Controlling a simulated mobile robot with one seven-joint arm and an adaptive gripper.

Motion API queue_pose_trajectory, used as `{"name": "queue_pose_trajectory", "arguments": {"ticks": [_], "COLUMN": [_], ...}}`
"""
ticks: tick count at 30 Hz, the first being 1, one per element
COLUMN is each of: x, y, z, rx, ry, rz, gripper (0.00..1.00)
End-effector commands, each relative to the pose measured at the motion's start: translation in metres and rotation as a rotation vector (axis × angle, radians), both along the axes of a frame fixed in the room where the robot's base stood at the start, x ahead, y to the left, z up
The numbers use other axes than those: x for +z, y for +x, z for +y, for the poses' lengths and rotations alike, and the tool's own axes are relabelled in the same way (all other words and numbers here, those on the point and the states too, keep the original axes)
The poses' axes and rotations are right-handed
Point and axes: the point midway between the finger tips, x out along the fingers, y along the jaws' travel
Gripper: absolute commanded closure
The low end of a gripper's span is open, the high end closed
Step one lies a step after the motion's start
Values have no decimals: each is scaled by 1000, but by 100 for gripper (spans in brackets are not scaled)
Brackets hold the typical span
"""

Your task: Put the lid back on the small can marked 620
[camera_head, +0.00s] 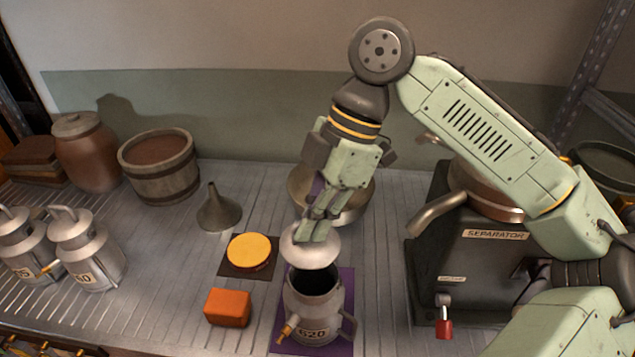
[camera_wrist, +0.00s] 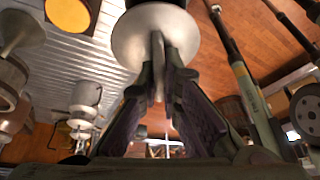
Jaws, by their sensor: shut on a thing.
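The small can (camera_head: 314,304) is a grey metal churn with a side handle, a brass tap and a label that seems to read 620. It stands upright on a purple mat (camera_head: 344,280), its dark mouth open. My gripper (camera_head: 312,232) is shut on the round silver lid (camera_head: 310,250), its fingers at the top of the lid. The lid hangs roughly level, just behind and above the can's mouth, and appears apart from it. In the wrist view the lid (camera_wrist: 128,32) is a pale disc beyond my gripper's fingertips (camera_wrist: 162,62).
An orange block (camera_head: 228,307) and a yellow round piece (camera_head: 249,251) on a dark mat lie left of the can. A funnel (camera_head: 218,210) and a bowl (camera_head: 350,212) stand behind. The black separator (camera_head: 490,255) stands right. Two lidded cans (camera_head: 88,250) stand far left.

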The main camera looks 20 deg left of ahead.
Motion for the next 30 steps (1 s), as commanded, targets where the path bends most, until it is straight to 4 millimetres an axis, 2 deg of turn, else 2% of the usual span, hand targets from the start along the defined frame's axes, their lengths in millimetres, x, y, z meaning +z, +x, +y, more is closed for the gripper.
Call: {"name": "queue_pose_trajectory", "arguments": {"ticks": [5,11,30], "x": [1,-8,-58], "y": [-6,-6,-6], "z": [-3,-2,-2], "rx": [18,19,19], "ry": [-1,0,2], "rz": [-1,0,0], "gripper": [100,100,100]}}
